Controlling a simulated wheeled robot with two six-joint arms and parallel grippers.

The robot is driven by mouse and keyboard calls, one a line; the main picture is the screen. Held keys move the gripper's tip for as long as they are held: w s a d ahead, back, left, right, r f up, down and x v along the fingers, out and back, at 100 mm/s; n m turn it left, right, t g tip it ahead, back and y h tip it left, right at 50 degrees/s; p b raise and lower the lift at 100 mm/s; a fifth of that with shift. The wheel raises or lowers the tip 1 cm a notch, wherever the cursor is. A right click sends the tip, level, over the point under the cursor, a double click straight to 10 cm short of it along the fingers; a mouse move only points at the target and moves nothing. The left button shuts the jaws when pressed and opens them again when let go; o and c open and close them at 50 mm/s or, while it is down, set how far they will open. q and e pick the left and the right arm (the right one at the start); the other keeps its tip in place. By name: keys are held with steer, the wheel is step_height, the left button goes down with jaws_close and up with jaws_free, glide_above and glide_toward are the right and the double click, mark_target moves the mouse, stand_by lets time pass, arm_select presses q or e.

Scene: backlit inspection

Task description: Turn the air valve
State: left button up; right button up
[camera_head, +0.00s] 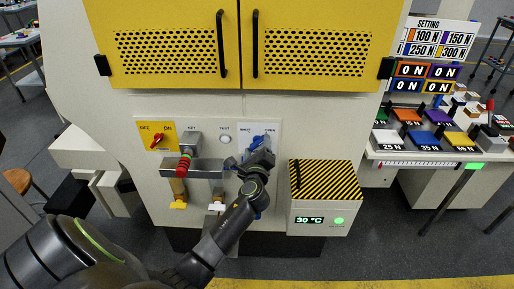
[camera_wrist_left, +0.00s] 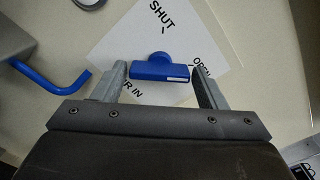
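The air valve is a blue handle (camera_head: 257,142) on a white plate (camera_head: 244,128) on the machine front. In the left wrist view the blue handle (camera_wrist_left: 160,68) is a bar with a round hub and a white mark at its right end. The plate (camera_wrist_left: 120,45) reads SHUT at the top and OPEN at the right. My left gripper (camera_wrist_left: 162,74) is open, with one fingertip off each end of the bar and visible gaps. In the head view this gripper (camera_head: 259,158) covers part of the valve. My right gripper is not in view.
A bent blue pipe (camera_wrist_left: 58,82) is left of the valve. On the machine front are a red switch (camera_head: 156,141), a key block (camera_head: 190,145) and a test button (camera_head: 225,138). A striped box (camera_head: 320,220) reading 30 °C stands to the right. Yellow doors (camera_head: 170,85) are above.

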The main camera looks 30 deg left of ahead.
arm_select(q)
steer(key=c, duration=0.6)
